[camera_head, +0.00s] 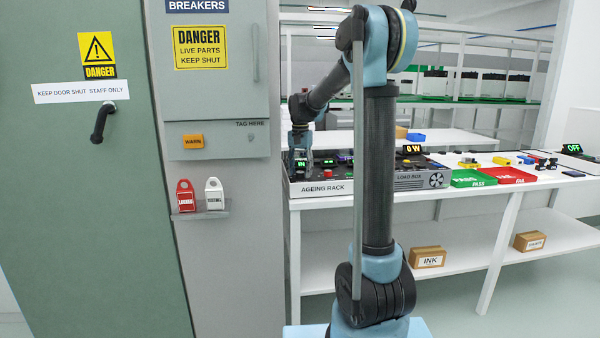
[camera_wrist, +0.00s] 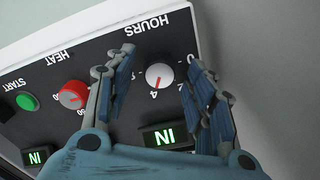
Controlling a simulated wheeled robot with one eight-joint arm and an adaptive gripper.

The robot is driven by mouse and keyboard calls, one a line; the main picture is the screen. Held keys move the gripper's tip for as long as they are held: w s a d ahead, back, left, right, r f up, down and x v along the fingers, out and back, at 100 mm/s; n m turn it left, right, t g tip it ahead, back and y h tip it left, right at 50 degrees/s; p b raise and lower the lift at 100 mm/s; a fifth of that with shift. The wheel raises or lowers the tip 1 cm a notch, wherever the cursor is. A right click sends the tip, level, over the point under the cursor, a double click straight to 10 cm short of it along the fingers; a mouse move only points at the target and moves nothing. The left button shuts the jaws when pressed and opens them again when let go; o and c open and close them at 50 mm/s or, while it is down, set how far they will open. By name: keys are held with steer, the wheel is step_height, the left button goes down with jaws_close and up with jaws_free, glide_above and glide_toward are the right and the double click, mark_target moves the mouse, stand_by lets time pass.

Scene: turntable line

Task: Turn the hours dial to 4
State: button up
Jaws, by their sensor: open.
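The hours dial (camera_wrist: 159,76) is a round white knob on the dark panel of the ageing rack, below the upside-down word HOURS in the wrist view. A red mark on it points down and slightly left, at about the printed 4. My gripper (camera_wrist: 159,62) is open, with one finger on each side of the dial. Gaps show between the fingers and the dial. In the head view, my gripper (camera_head: 300,158) is over the left end of the ageing rack (camera_head: 325,188); the dial cannot be made out there.
A red heat dial (camera_wrist: 73,95) and a green start button (camera_wrist: 27,102) lie left of my gripper in the wrist view. A green-lit IN display (camera_wrist: 166,136) sits by the hours dial. A grey breaker cabinet (camera_head: 225,110) stands close left of the rack.

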step_height(320, 180, up, 12)
stand_by(0.6)
steer(key=shift+f, duration=0.1)
steer(key=s+d+f+n+t, duration=0.1)
steer(key=s+d+f, duration=0.35)
steer(key=s, duration=0.55)
steer(key=s+d+f+n, duration=0.1)
steer(key=s+d+f, duration=0.3)
steer(key=s, duration=0.6)
steer(key=s+d+f+n+t, duration=0.1)
steer(key=s+d+f+n, duration=0.1)
steer(key=s+f, duration=0.6)
steer(key=s+d+f+n, duration=0.1)
steer(key=s+d+f, duration=0.1)
steer(key=s+f, duration=0.7)
steer(key=shift+s+f, duration=0.25)
steer(key=shift+s, duration=0.75)
steer(key=shift+w+f, duration=0.2)
steer(key=shift+w, duration=0.2)
